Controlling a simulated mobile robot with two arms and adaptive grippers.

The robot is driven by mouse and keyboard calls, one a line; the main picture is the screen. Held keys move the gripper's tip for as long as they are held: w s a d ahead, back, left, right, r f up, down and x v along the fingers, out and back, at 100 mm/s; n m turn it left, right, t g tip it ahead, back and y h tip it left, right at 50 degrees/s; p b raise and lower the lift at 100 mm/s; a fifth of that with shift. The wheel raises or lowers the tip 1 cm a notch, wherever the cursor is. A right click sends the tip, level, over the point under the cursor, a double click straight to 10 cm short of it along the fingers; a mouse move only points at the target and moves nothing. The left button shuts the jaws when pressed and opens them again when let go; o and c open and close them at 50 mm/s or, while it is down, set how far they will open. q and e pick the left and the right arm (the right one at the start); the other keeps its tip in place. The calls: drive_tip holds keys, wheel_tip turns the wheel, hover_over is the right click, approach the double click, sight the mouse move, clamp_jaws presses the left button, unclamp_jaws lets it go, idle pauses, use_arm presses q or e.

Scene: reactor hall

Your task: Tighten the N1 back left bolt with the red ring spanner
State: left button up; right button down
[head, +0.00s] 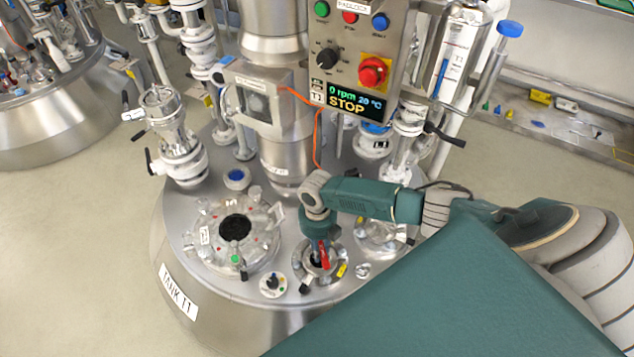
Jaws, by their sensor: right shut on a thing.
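My right gripper (320,238) reaches in from the right and points down over a small round flanged nozzle (311,279) on the tank top. It is shut on the red ring spanner (324,257), of which a short red part shows below the fingers. The spanner is at the nozzle's flange. I cannot tell whether its ring sits around a bolt. The back left bolt is hidden by the gripper or too small to make out. No N1 label is readable. My left gripper is out of view.
A large round manway (235,228) with an open dark centre lies left of the nozzle. A control panel (352,60) reading STOP hangs above, with an orange cable (318,140). Pipes and valves (178,140) stand around. A bench (545,110) with small parts is at right.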

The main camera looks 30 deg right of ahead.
wheel_tip(320, 180, down, 3)
drive_tip(key=shift+b, duration=0.75)
drive_tip(key=shift+w+a+r+m+p, duration=0.35)
drive_tip(key=shift+a+r+m+p, duration=0.35)
drive_tip(key=shift+m+p, duration=0.15)
drive_tip(key=m, duration=0.1)
drive_tip(key=w+a+m, duration=0.2)
drive_tip(key=m, duration=0.1)
drive_tip(key=shift+w+a+f, duration=0.1)
drive_tip(key=shift+a+f, duration=0.1)
drive_tip(key=shift+f, duration=0.05)
drive_tip(key=shift+w+a+m+b, duration=0.4)
drive_tip(key=shift+w+m, duration=0.2)
drive_tip(key=shift+m, duration=0.25)
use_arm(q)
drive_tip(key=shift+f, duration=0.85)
use_arm(e)
drive_tip(key=shift+d, duration=0.1)
